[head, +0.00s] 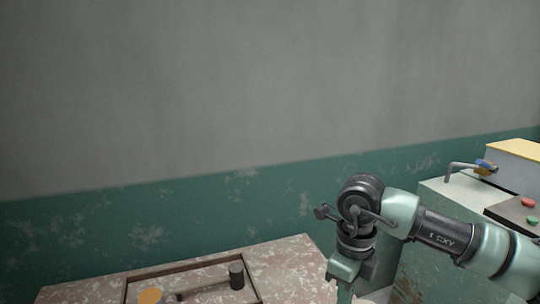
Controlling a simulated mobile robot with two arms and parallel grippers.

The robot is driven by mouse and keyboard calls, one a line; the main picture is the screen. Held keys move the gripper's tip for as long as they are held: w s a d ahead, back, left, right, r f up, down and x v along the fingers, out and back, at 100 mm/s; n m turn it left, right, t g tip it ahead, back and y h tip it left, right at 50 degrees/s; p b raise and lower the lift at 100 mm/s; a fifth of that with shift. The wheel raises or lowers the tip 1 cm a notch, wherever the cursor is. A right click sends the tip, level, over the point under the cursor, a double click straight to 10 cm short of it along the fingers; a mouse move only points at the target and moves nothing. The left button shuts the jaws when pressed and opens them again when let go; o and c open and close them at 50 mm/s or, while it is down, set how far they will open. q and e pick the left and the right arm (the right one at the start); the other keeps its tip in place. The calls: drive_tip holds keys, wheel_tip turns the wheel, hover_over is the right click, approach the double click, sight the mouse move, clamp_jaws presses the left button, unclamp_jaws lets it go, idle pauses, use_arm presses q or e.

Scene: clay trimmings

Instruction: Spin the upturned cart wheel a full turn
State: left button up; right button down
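No cart wheel can be made out in the head view. My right arm comes in from the right and bends down at the wrist. My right gripper (344,288) hangs downward at the bottom edge, at the right end of the worn table (290,262). Its fingertips are cut off by the frame, so I cannot see whether it is open or what it may hold. My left gripper is not in view.
A shallow framed tray (190,267) on the table holds a dark cylinder (236,275), an orange round thing (150,296) and a dark rod. A wall stands behind.

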drive_tip(key=shift+f+b, duration=0.65)
drive_tip(key=shift+f, duration=0.25)
drive_tip(key=d, duration=0.1)
drive_tip(key=w+d, duration=0.1)
drive_tip(key=d, duration=0.1)
drive_tip(key=w+d+b, duration=0.1)
drive_tip(key=d, duration=0.1)
drive_tip(key=shift+d, duration=0.15)
drive_tip(key=r+p, duration=0.1)
drive_tip(key=r, duration=0.1)
drive_tip(key=shift+w+d+r+p, duration=0.15)
drive_tip(key=shift+d+r+p, duration=0.15)
drive_tip(key=shift+d+p, duration=0.1)
drive_tip(key=shift+f, duration=0.1)
idle(0.3)
drive_tip(key=a, duration=0.2)
drive_tip(key=s+a, duration=0.1)
drive_tip(key=a, duration=0.1)
drive_tip(key=s+a+b, duration=0.1)
drive_tip(key=a, duration=0.1)
drive_tip(key=shift+s, duration=0.15)
